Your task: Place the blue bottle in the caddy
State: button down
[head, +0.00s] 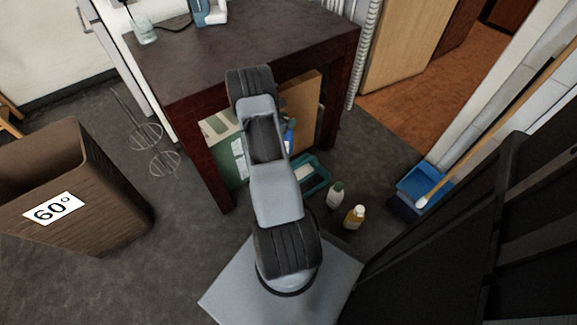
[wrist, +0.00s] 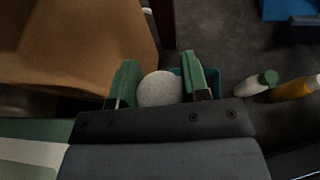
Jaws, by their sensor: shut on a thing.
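My gripper (wrist: 160,84) is shut, its two green-tipped fingers on either side of a round, pale grey top in the wrist view. This looks like the top of the blue bottle (wrist: 159,89); its blue side (head: 289,139) shows beside my arm in the head view. Most of the bottle is hidden. The teal caddy (head: 317,187) is on the floor by the table, partly behind my arm. A bit of it (wrist: 214,82) shows just beyond the right finger in the wrist view. I cannot tell whether the bottle is over its edge.
A white bottle with a green cap (head: 335,196) and a yellow bottle (head: 354,218) stand right of the caddy. A dark table (head: 215,65) stands over the area, with a cardboard panel (head: 303,103) beneath. A brown bin (head: 75,190) is left, a blue dustpan (head: 425,183) right.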

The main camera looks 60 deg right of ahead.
notch_tip(320, 180, down, 26)
jog(key=b, duration=1)
jog(key=shift+r, duration=0.25)
jog(key=shift+s+d+f, duration=0.1)
jog(key=c, duration=0.6)
grip_release()
jog(key=shift+f, duration=0.1)
jog(key=p+v, duration=0.4)
jog(key=v, duration=0.8)
jog(key=shift+p, duration=0.3)
